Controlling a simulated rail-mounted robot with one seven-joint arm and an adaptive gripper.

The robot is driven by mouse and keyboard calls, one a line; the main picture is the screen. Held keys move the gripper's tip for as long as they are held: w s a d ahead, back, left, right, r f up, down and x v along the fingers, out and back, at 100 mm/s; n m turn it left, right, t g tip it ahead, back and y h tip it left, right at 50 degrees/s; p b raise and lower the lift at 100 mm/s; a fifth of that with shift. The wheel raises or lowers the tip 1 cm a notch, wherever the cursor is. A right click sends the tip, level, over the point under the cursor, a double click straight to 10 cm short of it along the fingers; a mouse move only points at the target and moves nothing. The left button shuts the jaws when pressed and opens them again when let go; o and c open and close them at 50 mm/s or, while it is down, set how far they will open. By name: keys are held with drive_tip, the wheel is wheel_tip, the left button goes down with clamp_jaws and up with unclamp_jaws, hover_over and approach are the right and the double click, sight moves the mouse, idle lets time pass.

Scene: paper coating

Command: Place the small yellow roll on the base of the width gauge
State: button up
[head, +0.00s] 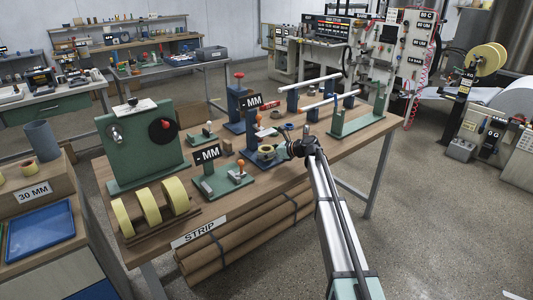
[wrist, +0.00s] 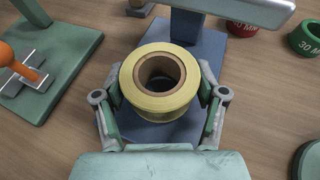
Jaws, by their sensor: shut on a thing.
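The small yellow roll (wrist: 160,103) has a brown core and sits upright between the fingers of my gripper (wrist: 160,92), which is shut on its sides. In the head view the roll (head: 266,153) is at the tip of my gripper (head: 277,152). A blue gauge base (wrist: 215,55) lies directly under the roll in the wrist view; its blue stand (head: 253,134) rises behind the roll in the head view, with a "- MM" display (head: 251,102). I cannot tell whether the roll touches the base. A grey arm (wrist: 225,10) of the gauge crosses beyond the roll.
A green device (head: 216,184) with an orange-knobbed lever and its own "- MM" sign (head: 207,154) stands left of the roll. Red (wrist: 240,28) and green (wrist: 308,40) rings lie to the right in the wrist view. Large yellow rolls (head: 149,206) stand at the bench's front left.

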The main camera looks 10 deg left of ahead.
drive_tip(key=shift+f, duration=0.35)
drive_tip(key=shift+f, duration=0.1)
drive_tip(key=o, duration=1.3)
drive_tip(key=shift+s+d+r, duration=0.15)
drive_tip(key=shift+r, duration=0.05)
drive_tip(key=b+v, duration=0.1)
drive_tip(key=v, duration=1)
drive_tip(key=shift+d+r+b, duration=0.25)
drive_tip(key=shift+b, duration=0.1)
